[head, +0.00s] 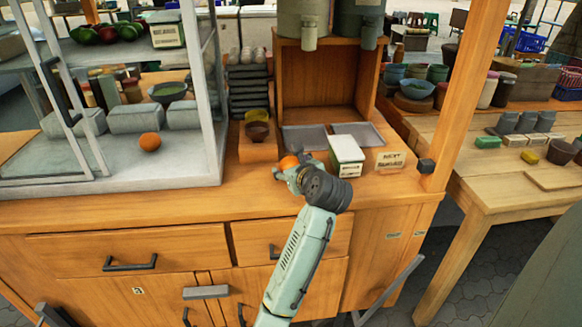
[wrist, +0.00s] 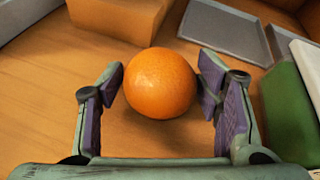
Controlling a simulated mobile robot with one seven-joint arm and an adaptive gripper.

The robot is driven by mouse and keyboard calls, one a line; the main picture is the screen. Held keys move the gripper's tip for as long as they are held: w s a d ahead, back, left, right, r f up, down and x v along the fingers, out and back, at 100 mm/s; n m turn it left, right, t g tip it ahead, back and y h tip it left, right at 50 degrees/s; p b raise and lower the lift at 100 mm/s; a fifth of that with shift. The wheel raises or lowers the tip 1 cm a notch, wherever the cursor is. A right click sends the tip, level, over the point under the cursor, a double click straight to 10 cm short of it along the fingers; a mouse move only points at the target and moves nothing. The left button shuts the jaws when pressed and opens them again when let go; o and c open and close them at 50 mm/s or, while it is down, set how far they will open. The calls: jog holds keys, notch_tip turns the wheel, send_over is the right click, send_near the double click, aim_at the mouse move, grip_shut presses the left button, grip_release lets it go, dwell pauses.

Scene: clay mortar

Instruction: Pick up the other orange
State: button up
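One orange (head: 289,163) is on the wooden counter, at my gripper (head: 291,174) in the head view. In the wrist view this orange (wrist: 160,83) is between the two purple-padded fingertips of my gripper (wrist: 161,72). The fingers are spread, with a narrow gap visible on each side of the fruit, so I see no firm hold. A second orange (head: 150,141) lies on the grey floor of the metal-framed display case (head: 150,172) at the left, away from my gripper.
A white-topped green box (head: 346,155) stands close to the right of my gripper; its green side (wrist: 288,110) shows in the wrist view. Flat grey trays (head: 305,138) lie behind. Bowls (head: 257,131) sit on a wooden block behind left. The case's metal post is left.

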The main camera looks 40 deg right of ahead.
jog(key=c, duration=0.9)
jog(key=shift+c, duration=0.2)
jog(key=shift+r, duration=0.15)
